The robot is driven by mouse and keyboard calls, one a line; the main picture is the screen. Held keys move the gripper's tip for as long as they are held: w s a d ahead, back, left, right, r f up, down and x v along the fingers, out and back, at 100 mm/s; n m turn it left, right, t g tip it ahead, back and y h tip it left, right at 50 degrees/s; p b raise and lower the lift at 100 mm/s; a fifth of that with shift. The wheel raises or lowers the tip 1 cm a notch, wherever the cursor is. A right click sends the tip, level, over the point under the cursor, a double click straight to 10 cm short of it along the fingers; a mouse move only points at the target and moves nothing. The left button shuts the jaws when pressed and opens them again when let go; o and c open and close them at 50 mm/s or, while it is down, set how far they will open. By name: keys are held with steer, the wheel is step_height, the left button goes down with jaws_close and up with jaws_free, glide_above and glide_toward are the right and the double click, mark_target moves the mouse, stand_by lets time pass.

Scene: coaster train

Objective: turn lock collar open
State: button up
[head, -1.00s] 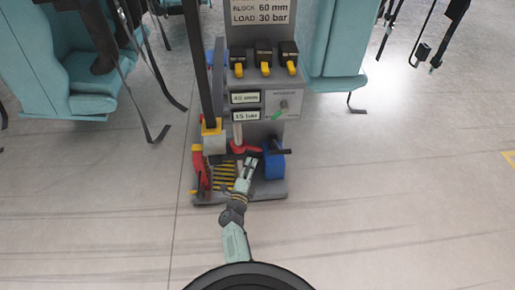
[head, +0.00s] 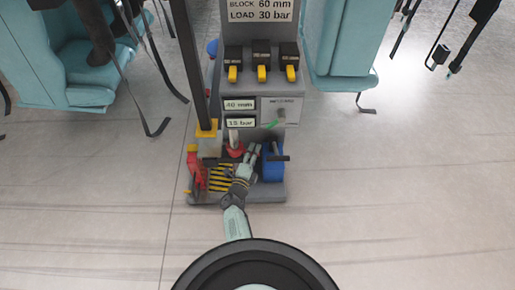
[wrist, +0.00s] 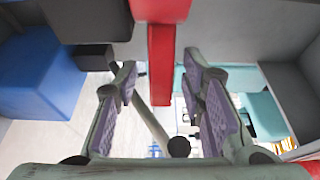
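A red collar with a bar-like handle (head: 235,151) sits low on the grey machine, at the foot of a pale upright rod. I take it for the lock collar. My gripper (head: 251,153) is just in front of it and hides part of it. In the wrist view, the red bar (wrist: 162,62) comes down from the top into the space between my two fingers (wrist: 160,88). The fingers are apart, one on each side of the bar. I see gaps on both sides and no clear contact.
A blue cylinder (head: 272,166) with a dark handle stands right of my gripper. A red part (head: 194,170) and a yellow-black striped plate (head: 221,178) are to its left. Yellow-tipped levers (head: 262,73) and readouts (head: 240,105) are above. Teal seats flank the machine; open floor lies to the right.

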steer(key=shift+c, duration=0.4)
jaws_close()
stand_by(0.6)
